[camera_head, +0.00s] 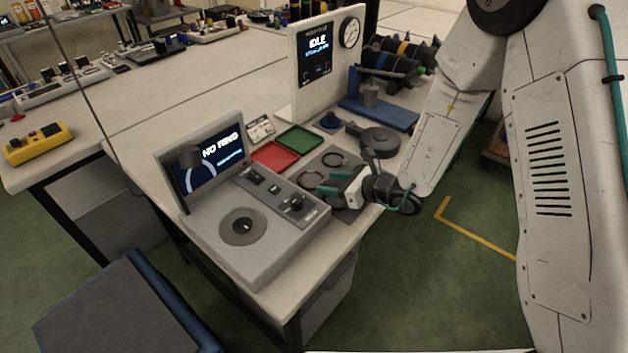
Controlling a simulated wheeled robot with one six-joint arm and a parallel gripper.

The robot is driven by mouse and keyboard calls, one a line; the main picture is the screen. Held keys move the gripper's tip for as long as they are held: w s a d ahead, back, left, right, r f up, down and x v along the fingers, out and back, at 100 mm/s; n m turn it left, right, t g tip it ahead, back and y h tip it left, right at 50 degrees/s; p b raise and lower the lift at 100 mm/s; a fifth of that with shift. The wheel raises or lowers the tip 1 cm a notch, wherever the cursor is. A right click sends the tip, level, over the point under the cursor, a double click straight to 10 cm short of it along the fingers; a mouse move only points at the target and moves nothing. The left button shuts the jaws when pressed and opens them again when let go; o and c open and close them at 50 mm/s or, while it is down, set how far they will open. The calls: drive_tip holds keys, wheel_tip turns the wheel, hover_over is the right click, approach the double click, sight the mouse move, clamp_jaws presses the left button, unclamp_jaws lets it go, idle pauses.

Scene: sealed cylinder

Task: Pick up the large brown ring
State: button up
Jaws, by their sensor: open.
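A grey mat (350,153) on the workbench holds dark rings. One ring (324,159) lies toward the back of the mat. Another ring (302,182) lies at its left front, just left of my gripper. The rings look dark at this size, and I cannot tell which is the large brown one. My gripper (326,187), with teal and grey fingers, is open over the front part of the mat, pointing left. It partly hides the mat and whatever lies beneath it. I cannot see anything held between the fingers.
A grey tester (268,262) with a "NO RING" screen (218,158) stands at the left front. Red (275,155) and green (300,139) trays lie behind the mat. A round dark fixture (380,139), blue base (385,113) and upright "IDLE" panel (313,84) stand farther back.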

drive_tip(key=shift+w+a+f, duration=0.25)
drive_tip(key=shift+a+f, duration=0.05)
drive_tip(key=shift+a, duration=0.15)
clamp_jaws()
drive_tip(key=shift+d, duration=0.1)
